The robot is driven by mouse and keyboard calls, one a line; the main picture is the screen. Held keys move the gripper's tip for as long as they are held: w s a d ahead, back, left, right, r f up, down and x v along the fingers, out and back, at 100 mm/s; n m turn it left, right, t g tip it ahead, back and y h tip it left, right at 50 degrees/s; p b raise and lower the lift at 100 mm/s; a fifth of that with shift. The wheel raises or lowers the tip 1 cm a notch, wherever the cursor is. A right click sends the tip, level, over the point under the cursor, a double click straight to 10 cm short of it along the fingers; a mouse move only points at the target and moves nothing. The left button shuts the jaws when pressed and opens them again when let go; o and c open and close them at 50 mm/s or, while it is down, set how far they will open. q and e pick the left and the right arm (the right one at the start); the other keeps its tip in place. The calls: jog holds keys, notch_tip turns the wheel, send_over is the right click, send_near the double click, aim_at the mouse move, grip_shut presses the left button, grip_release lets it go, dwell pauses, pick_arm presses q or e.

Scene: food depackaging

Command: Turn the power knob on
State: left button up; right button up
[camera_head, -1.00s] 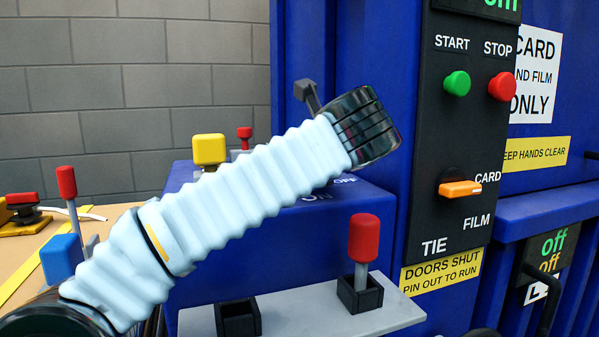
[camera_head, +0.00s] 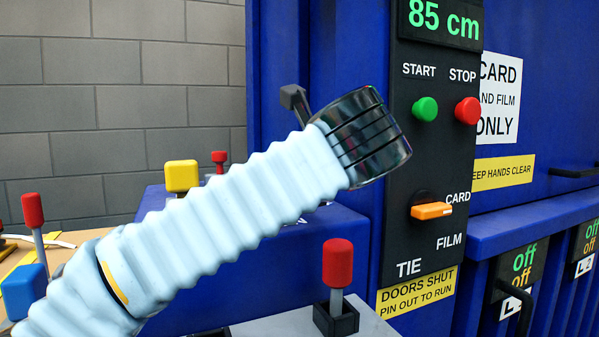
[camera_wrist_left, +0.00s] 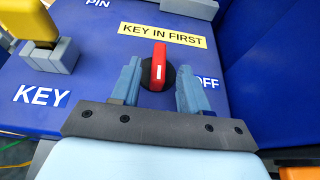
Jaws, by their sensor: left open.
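The power knob (camera_wrist_left: 158,68) is a red bar on a black disc on a blue panel. In the left wrist view its bar points up the picture, towards the yellow KEY IN FIRST label (camera_wrist_left: 163,35), with OFF printed to its right. My left gripper (camera_wrist_left: 159,72) is open, with one blue-grey finger on each side of the knob; I cannot tell whether either touches it. In the head view my left arm hides the knob and the gripper. A display (camera_head: 442,20) there reads 85 cm in green. My right gripper is not in view.
A yellow-topped block (camera_wrist_left: 45,45) stands left of the knob, near the KEY label. In the head view a red-handled pin (camera_head: 337,265) stands in a black holder in front. The control column (camera_head: 436,160) with START, STOP and an orange selector rises at right.

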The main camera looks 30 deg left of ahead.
pick_arm(q)
jog(key=v, duration=0.7)
jog(key=shift+s+d+r+p, duration=0.15)
jog(key=shift+s+d+p, duration=0.15)
jog(key=shift+p, duration=0.15)
